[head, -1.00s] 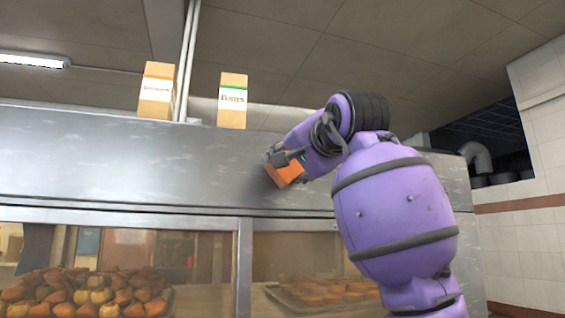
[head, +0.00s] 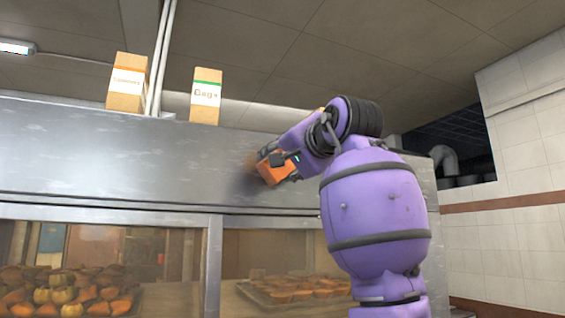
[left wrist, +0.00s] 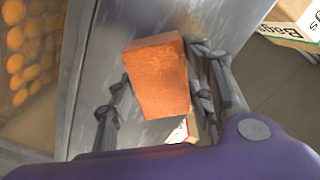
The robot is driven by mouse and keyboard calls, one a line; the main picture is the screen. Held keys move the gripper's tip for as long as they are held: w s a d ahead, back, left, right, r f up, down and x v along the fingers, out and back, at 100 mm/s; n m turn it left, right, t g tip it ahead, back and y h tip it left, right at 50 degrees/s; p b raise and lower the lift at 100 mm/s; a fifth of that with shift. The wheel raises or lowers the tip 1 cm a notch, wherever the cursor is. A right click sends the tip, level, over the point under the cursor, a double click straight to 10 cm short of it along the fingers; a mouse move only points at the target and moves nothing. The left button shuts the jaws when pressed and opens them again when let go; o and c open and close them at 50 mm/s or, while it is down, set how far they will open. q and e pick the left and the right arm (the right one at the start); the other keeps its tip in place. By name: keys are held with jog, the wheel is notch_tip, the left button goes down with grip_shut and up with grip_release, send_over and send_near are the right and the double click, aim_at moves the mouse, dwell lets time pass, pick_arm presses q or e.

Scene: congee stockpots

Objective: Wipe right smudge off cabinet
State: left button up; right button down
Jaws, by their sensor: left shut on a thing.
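The steel cabinet (head: 110,160) has a broad upper panel above its glass front. A faint brownish patch (head: 250,161), apparently the smudge, shows on this panel just left of my gripper; part of it may be hidden. My left gripper (head: 277,166) is shut on an orange sponge-like block (head: 268,173) at the panel. In the left wrist view, the fingers (left wrist: 158,88) lie on both sides of the orange block (left wrist: 160,75), with the steel panel behind it. I cannot tell whether the block touches the panel. My right gripper is not in view.
Two cartons, one with an orange stripe (head: 127,82) and one with a green stripe (head: 206,96), stand on the cabinet top. A pole (head: 161,60) rises beside them. Trays of baked goods (head: 290,290) sit behind the glass. A tiled wall (head: 515,150) is at the right.

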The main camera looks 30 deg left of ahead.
pick_arm(q)
jog(key=shift+s+a, duration=1.3)
jog(key=shift+s, duration=0.2)
jog(key=shift+s+a, duration=1.3)
jog(key=shift+s, duration=0.2)
jog(key=shift+d, duration=0.1)
jog(key=shift+v, duration=3)
jog(key=v, duration=0.3)
